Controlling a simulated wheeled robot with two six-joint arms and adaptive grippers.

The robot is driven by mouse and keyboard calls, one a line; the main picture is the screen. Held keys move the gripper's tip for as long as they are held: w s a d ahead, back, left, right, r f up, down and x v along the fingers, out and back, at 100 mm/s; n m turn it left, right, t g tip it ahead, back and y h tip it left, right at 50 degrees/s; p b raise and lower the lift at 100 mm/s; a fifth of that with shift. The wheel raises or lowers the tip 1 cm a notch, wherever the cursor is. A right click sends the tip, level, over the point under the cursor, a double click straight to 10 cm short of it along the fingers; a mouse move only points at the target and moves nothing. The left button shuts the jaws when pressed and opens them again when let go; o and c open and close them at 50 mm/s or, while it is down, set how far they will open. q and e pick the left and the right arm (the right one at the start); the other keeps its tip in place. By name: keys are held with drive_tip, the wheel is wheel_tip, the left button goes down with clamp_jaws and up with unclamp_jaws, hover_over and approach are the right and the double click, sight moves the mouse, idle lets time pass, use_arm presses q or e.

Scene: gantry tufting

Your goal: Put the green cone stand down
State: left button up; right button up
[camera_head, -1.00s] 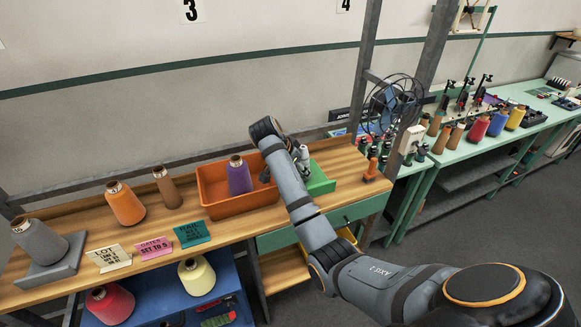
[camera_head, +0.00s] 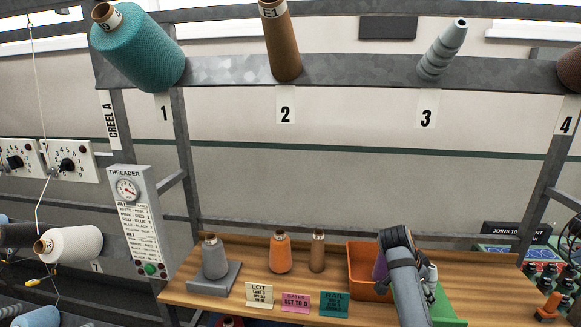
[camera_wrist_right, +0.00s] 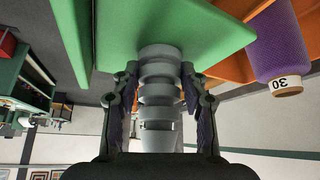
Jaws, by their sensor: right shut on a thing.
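The green cone stand (camera_head: 445,306) is a flat green piece with a grey ribbed peg. It is at the right end of the wooden bench, beside the orange bin (camera_head: 365,293), and partly hidden by my right arm. My right gripper (camera_head: 428,275) is at the stand. In the right wrist view my right gripper (camera_wrist_right: 160,95) is shut around the grey ribbed peg (camera_wrist_right: 160,68), with the green plate (camera_wrist_right: 205,35) just beyond the fingertips. I cannot tell whether the stand touches the bench. My left gripper is not in view.
A purple cone (camera_wrist_right: 279,40) is in the orange bin, close to the stand. Along the bench (camera_head: 190,291) are a grey stand (camera_head: 214,281) with a grey cone, an orange cone (camera_head: 280,253), a brown cone (camera_head: 317,252) and small signs. A creel rail (camera_head: 350,70) with cones crosses above.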

drive_tip(key=shift+d+n+t, duration=0.3)
drive_tip(key=shift+n+t, duration=0.1)
drive_tip(key=shift+n, duration=0.5)
drive_tip(key=shift+s+d+n+t+y, duration=0.15)
drive_tip(key=shift+d+n+t+y, duration=0.4)
drive_tip(key=shift+n, duration=0.55)
drive_tip(key=shift+n+t, duration=0.35)
drive_tip(key=shift+n, duration=0.35)
drive_tip(key=shift+s+a+r+n+t+y, duration=0.25)
drive_tip(key=shift+n+y, duration=0.2)
drive_tip(key=shift+n, duration=0.25)
drive_tip(key=s+a+r+n+g+y, duration=0.1)
drive_tip(key=s+a+r+n+y, duration=0.1)
drive_tip(key=s+a+n+y, duration=0.55)
drive_tip(key=s+a+r+n+y, duration=0.2)
drive_tip(key=s+a+r+n, duration=0.1)
drive_tip(key=s+a+n, duration=0.8)
use_arm(q)
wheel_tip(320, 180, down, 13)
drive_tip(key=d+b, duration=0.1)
drive_tip(key=b, duration=1.2)
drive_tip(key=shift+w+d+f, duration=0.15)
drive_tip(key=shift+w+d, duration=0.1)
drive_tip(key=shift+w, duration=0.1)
use_arm(e)
wheel_tip(320, 180, down, 13)
drive_tip(key=w+d, duration=0.1)
drive_tip(key=shift+w+d+f, duration=0.15)
drive_tip(key=shift+w+f, duration=0.05)
drive_tip(key=shift+w, duration=0.15)
